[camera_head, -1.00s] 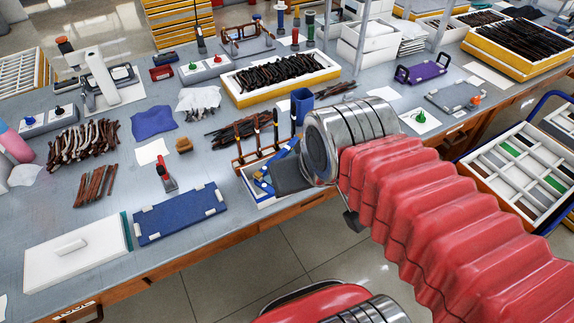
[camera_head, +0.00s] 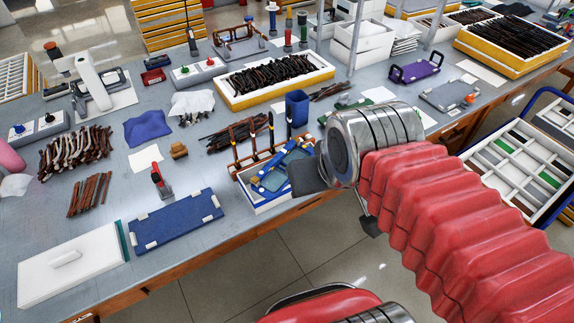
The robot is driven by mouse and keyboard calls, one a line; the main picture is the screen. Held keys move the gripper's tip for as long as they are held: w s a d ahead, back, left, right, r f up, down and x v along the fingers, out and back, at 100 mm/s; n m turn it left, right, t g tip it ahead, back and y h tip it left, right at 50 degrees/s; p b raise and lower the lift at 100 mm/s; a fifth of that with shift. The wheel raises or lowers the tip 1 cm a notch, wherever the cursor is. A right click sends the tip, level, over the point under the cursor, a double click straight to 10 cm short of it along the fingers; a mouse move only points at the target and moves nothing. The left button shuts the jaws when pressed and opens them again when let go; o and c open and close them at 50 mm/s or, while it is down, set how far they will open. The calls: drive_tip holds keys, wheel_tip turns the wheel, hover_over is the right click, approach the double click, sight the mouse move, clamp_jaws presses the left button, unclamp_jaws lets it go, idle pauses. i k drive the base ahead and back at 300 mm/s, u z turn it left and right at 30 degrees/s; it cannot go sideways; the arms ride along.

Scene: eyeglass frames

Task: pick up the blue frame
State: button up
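Blue frame-like parts (camera_head: 268,181) lie in a small white tray (camera_head: 262,207) at the front edge of the bench, beside a small wooden rack. A blue strip slants up to the right in the tray. My gripper (camera_head: 309,176) is at the end of my red-sleeved arm, just right of the tray. Its dark grey end piece covers the tray's right side. I cannot tell whether it touches the blue parts. The fingertips are not clear, so I cannot see whether it is open or shut.
A blue mat (camera_head: 176,222) and a white board (camera_head: 68,262) lie to the left. A purple frame-like holder (camera_head: 418,69) lies at the back right. The floor is open in front of the bench.

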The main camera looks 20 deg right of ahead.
sight(277, 179)
drive_tip(key=z, duration=0.05)
drive_tip(key=i, duration=0.5)
drive_tip(key=u, duration=0.85)
drive_tip(key=k, duration=0.5)
drive_tip(key=u, duration=0.2)
drive_tip(key=i, duration=0.4)
drive_tip(key=u, duration=0.05)
